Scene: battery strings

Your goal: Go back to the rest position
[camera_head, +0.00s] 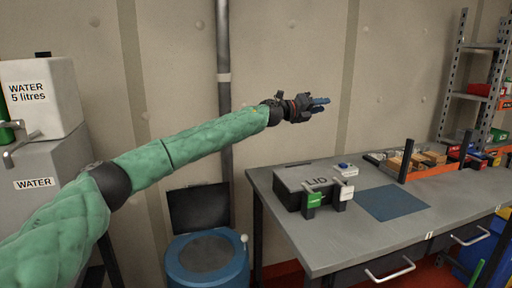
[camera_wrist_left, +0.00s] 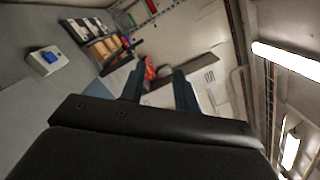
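My left gripper (camera_head: 322,106) is held out in the air in front of the wall, above and behind the grey workbench (camera_head: 290,228). Its green-sleeved arm comes in from the left and stretches across the view. In the left wrist view, the two dark fingers of my left gripper (camera_wrist_left: 157,82) stand apart with nothing between them. My right arm and gripper are not in view.
A dark box marked LID (camera_head: 290,190), a blue mat (camera_head: 394,203) and a small white device with a blue top (camera_head: 346,169) are on the bench. Orange-fronted bins (camera_head: 436,171) stand at its back right. A blue drum (camera_head: 208,265) and water containers (camera_head: 48,100) are at left.

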